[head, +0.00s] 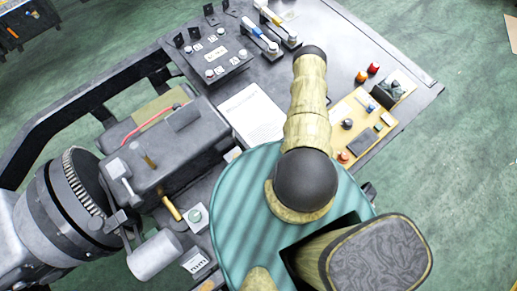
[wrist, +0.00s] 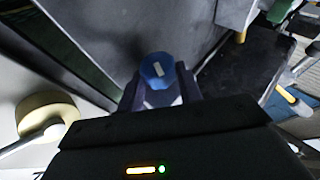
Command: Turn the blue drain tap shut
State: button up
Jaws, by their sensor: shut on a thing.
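The blue drain tap (wrist: 150,77) shows in the wrist view as a small round blue knob with a short white mark, slightly tilted, on its face. My gripper (wrist: 161,84) has one finger on each side of it and is shut on it. The lower part of the tap is hidden by the fingers and the gripper body. In the head view neither the tap nor my gripper can be seen; my arm covers part of the frame.
In the wrist view a large grey panel (wrist: 95,30) rises beside the tap, and a cream round part (wrist: 45,113) is at left. In the head view a dark workbench holds a grey machine (head: 165,150), a switch box (head: 212,55) and a yellow board (head: 365,120). Green floor lies open at right.

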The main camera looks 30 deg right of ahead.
jog(key=shift+f+y+b, duration=0.1)
jog(key=shift+y+b, duration=0.25)
jog(key=shift+y, duration=0.05)
jog(key=o, duration=1)
jog(key=shift+p, duration=0.35)
